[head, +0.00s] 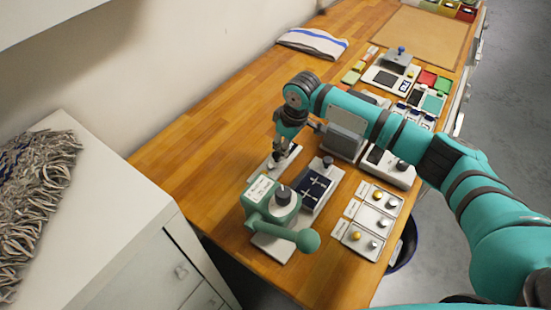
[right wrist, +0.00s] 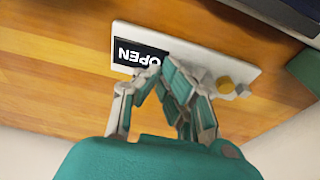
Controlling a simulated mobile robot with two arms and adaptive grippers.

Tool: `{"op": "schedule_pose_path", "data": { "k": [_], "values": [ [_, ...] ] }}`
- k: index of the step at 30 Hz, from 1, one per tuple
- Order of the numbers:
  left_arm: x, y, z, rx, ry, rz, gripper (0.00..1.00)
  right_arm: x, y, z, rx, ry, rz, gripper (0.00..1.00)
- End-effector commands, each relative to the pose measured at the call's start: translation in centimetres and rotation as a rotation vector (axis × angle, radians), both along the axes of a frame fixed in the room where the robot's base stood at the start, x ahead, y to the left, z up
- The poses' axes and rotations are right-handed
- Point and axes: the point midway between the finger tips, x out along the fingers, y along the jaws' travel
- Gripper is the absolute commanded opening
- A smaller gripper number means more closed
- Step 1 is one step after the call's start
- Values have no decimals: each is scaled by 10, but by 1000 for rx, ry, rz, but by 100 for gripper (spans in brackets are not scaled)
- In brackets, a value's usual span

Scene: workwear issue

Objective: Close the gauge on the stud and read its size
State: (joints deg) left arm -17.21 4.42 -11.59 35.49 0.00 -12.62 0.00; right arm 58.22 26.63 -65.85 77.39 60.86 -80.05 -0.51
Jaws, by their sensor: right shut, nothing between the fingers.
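In the right wrist view a narrow white plate (right wrist: 190,65) lies on the wooden bench. A black panel (right wrist: 135,55) reading OPEN, upside down in the picture, sits at one end. A gold stud (right wrist: 224,84) and a small grey piece (right wrist: 242,90) are near the other end. I take this plate for the gauge. In the head view the plate (head: 291,155) is partly hidden by my right gripper (head: 277,158). That gripper is shut and empty, fingertips over the plate by the panel; I cannot tell whether they touch it. My left gripper is not in view.
A green lever device (head: 270,205) stands close in front, beside a dark-topped block (head: 318,188). A board with gold and silver knobs (head: 372,220) lies right of it. A grey upright panel (head: 343,142) stands behind my gripper. Bare wood lies to the left (head: 200,150).

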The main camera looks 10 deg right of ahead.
Motion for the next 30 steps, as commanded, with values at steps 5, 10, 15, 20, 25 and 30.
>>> {"op": "schedule_pose_path", "data": {
  "k": [5,10,15,20,25,30],
  "values": [
    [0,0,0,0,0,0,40,0,0,0,0,0,0,0],
    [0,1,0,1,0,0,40,0,0,0,0,0,0,0],
    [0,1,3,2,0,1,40,-2,2,1,0,0,0,0],
    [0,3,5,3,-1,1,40,-4,4,0,0,1,0,0],
    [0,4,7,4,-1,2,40,-6,6,0,0,1,0,0],
    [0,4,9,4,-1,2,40,-7,7,0,-1,1,1,0]
  ]
}}
